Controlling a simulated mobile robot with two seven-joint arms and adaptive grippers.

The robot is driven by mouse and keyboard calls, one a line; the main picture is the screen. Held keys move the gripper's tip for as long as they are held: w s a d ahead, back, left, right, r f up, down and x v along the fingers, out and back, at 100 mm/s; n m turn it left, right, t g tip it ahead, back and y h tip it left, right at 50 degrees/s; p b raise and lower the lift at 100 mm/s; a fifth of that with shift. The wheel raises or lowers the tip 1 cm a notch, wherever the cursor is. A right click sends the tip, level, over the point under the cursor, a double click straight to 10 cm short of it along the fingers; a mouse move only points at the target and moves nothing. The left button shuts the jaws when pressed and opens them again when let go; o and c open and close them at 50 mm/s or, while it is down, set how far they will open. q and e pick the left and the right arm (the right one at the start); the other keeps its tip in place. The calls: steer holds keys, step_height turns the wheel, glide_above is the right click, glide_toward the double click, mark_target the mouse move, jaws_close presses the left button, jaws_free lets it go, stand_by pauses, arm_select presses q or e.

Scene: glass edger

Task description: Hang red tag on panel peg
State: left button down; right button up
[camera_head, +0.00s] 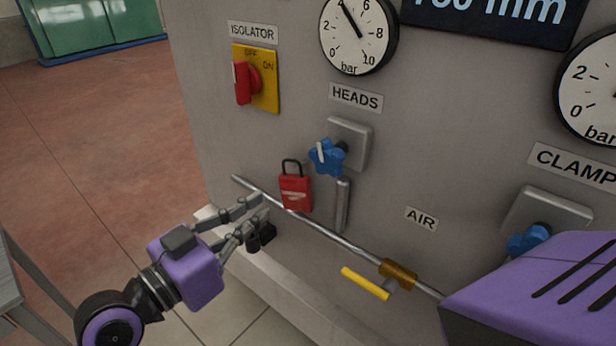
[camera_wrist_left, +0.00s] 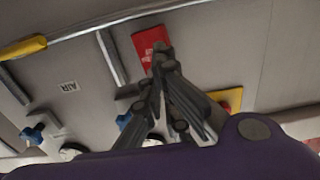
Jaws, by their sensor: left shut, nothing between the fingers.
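The red tag (camera_head: 295,193) has a dark loop at its top and is upright against the grey panel, below and left of the HEADS valve. I cannot make out a peg behind its loop. My left gripper (camera_head: 264,212) is shut and empty, just left of and a little below the tag, apart from it in the head view. In the left wrist view the tag (camera_wrist_left: 151,44) shows just beyond the closed fingertips (camera_wrist_left: 160,54), which overlap its edge in the picture. My right gripper's fingers are not seen.
A metal pipe with a yellow-handled valve (camera_head: 365,284) runs across the panel below the tag. The blue HEADS knob (camera_head: 327,158) is above right of it. The red isolator switch (camera_head: 245,82) is above left. Open floor (camera_head: 100,150) lies to the left.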

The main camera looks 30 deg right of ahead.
mark_target(288, 192)
arm_select(q)
steer(key=x, duration=0.2)
steer(key=shift+d, duration=0.25)
steer(key=shift+w+d, duration=0.15)
steer(key=shift+d, duration=0.15)
steer(key=shift+w+d, duration=0.2)
steer(key=shift+d, duration=0.35)
steer(key=shift+w+d, duration=0.15)
steer(key=shift+d, duration=0.2)
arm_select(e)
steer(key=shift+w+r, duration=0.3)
arm_select(q)
steer(key=shift+x, duration=0.75)
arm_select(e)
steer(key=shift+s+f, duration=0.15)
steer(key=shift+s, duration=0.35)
arm_select(q)
steer(key=shift+w+d, duration=0.1)
steer(key=shift+d, duration=0.25)
steer(key=shift+w+d, duration=0.1)
steer(key=shift+d, duration=0.05)
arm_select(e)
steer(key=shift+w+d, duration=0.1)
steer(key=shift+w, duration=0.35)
